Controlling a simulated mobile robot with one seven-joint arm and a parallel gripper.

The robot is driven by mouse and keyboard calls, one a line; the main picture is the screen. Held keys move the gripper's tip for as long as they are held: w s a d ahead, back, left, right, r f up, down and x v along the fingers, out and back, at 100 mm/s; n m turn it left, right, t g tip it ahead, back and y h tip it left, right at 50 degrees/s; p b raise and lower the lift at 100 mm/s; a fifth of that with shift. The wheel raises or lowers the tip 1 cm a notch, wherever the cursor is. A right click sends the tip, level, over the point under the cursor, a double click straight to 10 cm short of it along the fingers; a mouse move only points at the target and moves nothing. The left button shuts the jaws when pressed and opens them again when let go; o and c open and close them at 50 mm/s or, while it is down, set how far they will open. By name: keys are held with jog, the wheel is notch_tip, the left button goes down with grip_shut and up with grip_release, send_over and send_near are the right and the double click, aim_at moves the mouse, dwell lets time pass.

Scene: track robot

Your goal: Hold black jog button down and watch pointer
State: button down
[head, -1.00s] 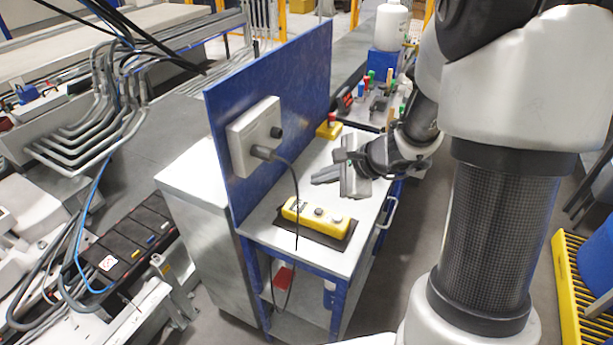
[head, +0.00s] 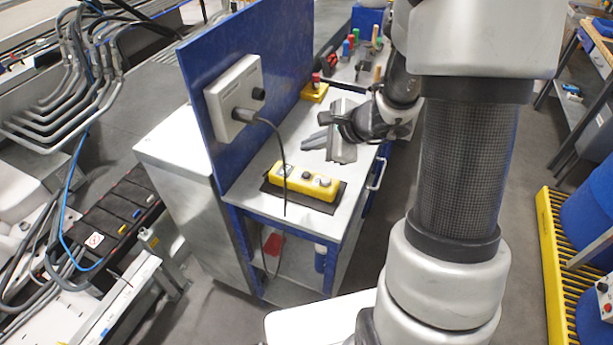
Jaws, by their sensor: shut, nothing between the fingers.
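A yellow control box (head: 293,180) lies on a dark mat (head: 334,199) on the cart top, with a few small buttons on its upper face. A dark button (head: 307,175) sits near its middle, and a second button (head: 325,182) sits near its right end. I cannot tell for certain which is the black jog button. My gripper (head: 308,140) is shut and empty, above the cart top and behind the box, apart from it. Its fingers point left. I cannot make out a pointer in this view.
A blue upright panel (head: 290,62) edges the cart's left side and carries a grey box (head: 233,98) with a hanging cable. A yellow box with a red button (head: 314,90) stands behind my gripper. Coloured tools stand farther back. A yellow grating (head: 553,260) lies at right.

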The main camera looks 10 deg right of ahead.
jog(key=b, duration=0.4)
send_over(307, 174)
jog(key=f, duration=0.5)
jog(key=shift+s+d+f, duration=0.35)
jog(key=shift+s, duration=0.05)
jog(key=shift+f+b, duration=0.4)
jog(key=shift+b, duration=0.2)
jog(key=shift+f, duration=0.2)
dwell(0.5)
jog(key=shift+f+b, duration=0.3)
jog(key=shift+b, duration=0.35)
